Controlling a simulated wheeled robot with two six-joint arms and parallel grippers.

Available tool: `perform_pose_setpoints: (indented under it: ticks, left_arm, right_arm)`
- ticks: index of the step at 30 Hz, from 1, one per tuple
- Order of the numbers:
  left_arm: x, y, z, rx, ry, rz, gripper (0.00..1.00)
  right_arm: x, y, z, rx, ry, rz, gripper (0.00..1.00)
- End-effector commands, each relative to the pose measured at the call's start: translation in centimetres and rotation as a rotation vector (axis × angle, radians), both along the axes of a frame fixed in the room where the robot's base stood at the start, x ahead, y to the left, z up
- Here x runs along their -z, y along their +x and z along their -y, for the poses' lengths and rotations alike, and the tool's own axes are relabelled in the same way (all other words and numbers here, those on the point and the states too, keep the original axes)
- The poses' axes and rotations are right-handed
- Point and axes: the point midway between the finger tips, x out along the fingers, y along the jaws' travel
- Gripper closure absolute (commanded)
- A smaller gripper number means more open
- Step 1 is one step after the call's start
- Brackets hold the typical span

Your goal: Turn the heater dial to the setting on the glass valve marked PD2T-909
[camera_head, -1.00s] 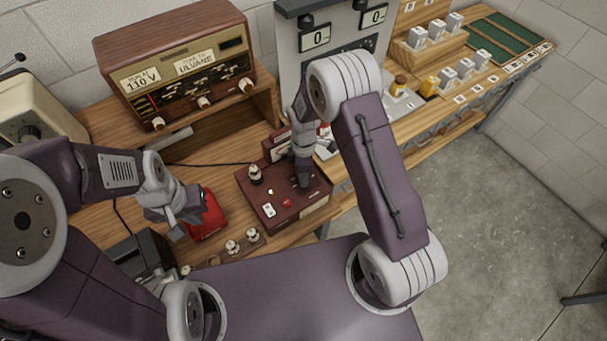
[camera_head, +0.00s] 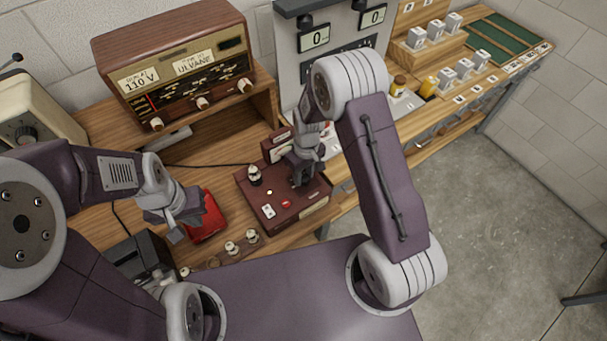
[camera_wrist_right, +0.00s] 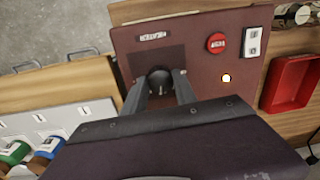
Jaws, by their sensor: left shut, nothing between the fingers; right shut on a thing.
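A dark red tester box (camera_head: 285,212) stands on the wooden bench and also fills the right wrist view (camera_wrist_right: 200,50). Its round black dial (camera_wrist_right: 159,80) sits between the fingertips of my right gripper (camera_wrist_right: 161,86), which is shut on it. In the head view that gripper (camera_head: 302,180) points down at the box top and hides the dial. The dial's setting cannot be read. A glass valve (camera_head: 254,175) stands upright at the box's left; more valves (camera_head: 232,248) stand in a small rack in front. No valve marking is legible. My left gripper (camera_head: 177,231) is shut and empty, left of the box.
A red tray (camera_head: 208,222) lies beside my left gripper. The box carries a red button (camera_wrist_right: 216,43), a white switch (camera_wrist_right: 253,42) and a glowing lamp (camera_wrist_right: 226,78). A wooden radio (camera_head: 185,70) stands behind; a grey panel with counters (camera_head: 314,38) stands behind right.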

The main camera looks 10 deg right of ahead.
Motion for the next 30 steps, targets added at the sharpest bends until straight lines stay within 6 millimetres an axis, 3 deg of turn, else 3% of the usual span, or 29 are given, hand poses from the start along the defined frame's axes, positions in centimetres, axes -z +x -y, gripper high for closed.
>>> perform_pose_setpoints:
  ticks: [15,30]
  left_arm:
    - [-0.65,0.00,0.00,0.000,0.000,0.000,1.00]
    - [-1.04,0.00,0.00,0.000,0.000,0.000,1.00]
  right_arm:
    - [-0.24,0.13,0.03,0.446,0.002,0.006,1.00]
    - [-0.21,0.18,0.03,0.646,0.003,0.009,1.00]
